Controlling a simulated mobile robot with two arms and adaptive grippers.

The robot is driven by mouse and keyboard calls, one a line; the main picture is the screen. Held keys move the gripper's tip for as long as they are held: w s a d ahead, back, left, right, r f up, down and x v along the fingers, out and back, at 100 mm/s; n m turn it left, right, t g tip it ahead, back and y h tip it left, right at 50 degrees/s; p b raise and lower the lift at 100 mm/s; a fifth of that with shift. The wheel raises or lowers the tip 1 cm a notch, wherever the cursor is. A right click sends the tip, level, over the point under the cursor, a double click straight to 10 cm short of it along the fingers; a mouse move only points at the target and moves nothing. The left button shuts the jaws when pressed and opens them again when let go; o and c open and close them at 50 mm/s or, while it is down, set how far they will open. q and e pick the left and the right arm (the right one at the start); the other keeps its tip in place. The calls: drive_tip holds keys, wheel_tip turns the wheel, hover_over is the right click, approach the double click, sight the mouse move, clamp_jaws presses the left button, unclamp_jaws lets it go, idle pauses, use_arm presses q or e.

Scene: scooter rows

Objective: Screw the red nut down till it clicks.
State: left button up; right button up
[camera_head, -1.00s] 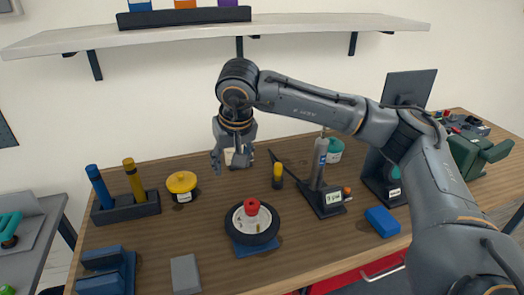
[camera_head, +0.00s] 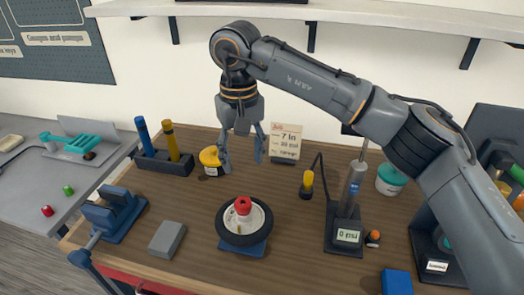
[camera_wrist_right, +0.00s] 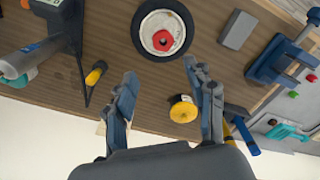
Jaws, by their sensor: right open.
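The red nut (camera_head: 243,205) sits at the centre of a small wheel (camera_head: 231,236) with a black tyre and pale hub. The wheel lies flat on a blue stand (camera_head: 256,248) on the wooden bench. My right gripper (camera_head: 243,167) is open and empty, pointing down above and behind the wheel. In the right wrist view the open fingers (camera_wrist_right: 165,90) have nothing between them in their grip, and the red nut (camera_wrist_right: 162,40) shows beyond them, near the top. The nut's thread is hidden. My left gripper is not in view.
A pump with a gauge (camera_head: 347,235) and a yellow-topped piece (camera_head: 306,185) stand right of the wheel. A yellow-lidded tin (camera_head: 209,158), a grey block (camera_head: 167,238) and a blue vise (camera_head: 112,213) are to the left. A card (camera_head: 286,141) stands behind.

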drive_tip(key=p, duration=0.1)
approach(245, 199)
drive_tip(key=f, duration=0.2)
drive_tip(key=f+p, duration=0.1)
drive_tip(key=f, duration=0.2)
drive_tip(key=f+p, duration=0.1)
drive_tip(key=f, duration=0.2)
drive_tip(key=shift+s, duration=0.35)
drive_tip(key=shift+f+p, duration=0.35)
drive_tip(key=shift+f, duration=0.2)
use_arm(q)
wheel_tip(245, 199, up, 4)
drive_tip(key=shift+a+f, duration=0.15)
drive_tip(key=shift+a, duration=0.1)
